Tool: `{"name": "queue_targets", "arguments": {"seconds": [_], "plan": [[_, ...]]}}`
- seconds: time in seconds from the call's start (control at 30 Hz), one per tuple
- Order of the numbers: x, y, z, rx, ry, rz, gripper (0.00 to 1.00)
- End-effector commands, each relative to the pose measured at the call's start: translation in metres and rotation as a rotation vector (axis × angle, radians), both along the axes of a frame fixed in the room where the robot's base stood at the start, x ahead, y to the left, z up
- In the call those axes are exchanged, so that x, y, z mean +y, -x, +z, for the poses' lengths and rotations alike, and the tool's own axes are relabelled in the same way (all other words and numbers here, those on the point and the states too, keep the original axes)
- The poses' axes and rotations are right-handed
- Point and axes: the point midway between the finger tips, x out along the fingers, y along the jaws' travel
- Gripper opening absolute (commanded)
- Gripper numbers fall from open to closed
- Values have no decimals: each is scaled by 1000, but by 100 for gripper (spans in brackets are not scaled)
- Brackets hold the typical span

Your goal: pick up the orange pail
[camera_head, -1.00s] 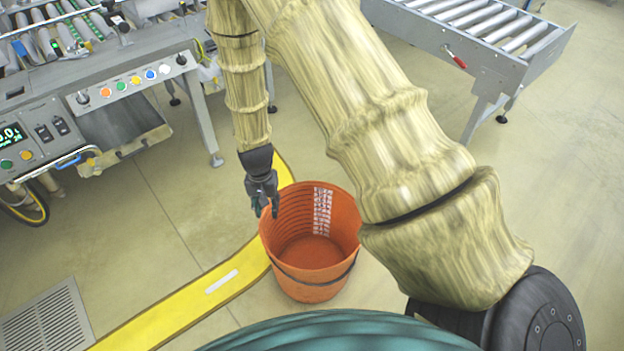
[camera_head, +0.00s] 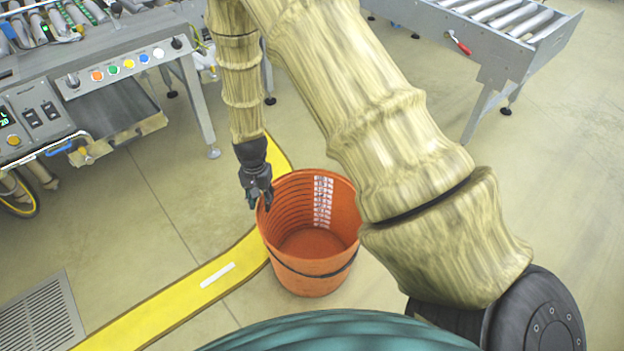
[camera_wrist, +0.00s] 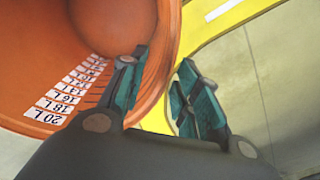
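The orange pail (camera_head: 310,282) stands upright and open on the floor. It has a dark band or handle around its outside and a white litre scale inside. My gripper (camera_head: 259,203) points down at the pail's left rim. In the wrist view the pail (camera_wrist: 35,70) fills the upper left. My gripper (camera_wrist: 162,62) is open there, with one finger over the pail's inside and the other outside, and the rim passes between them. I see no grip on the wall. The contact between fingers and rim cannot be told.
A conveyor bench with a button panel (camera_head: 128,67) stands at the upper left. A roller conveyor (camera_head: 490,45) stands at the upper right. A yellow floor stripe (camera_head: 190,295) runs beside the pail. A floor grate (camera_head: 45,318) lies at the lower left. The floor at right is clear.

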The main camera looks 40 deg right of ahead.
Motion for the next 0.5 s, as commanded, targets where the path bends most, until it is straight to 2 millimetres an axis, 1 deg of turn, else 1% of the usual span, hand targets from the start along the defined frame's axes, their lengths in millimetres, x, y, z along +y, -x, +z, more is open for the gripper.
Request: {"name": "queue_targets", "arguments": {"seconds": [0.4, 0.5], "plan": [[3, 6, -46, 1, -1, 0, 32], [3, 6, -50, 0, 0, 0, 32]]}}
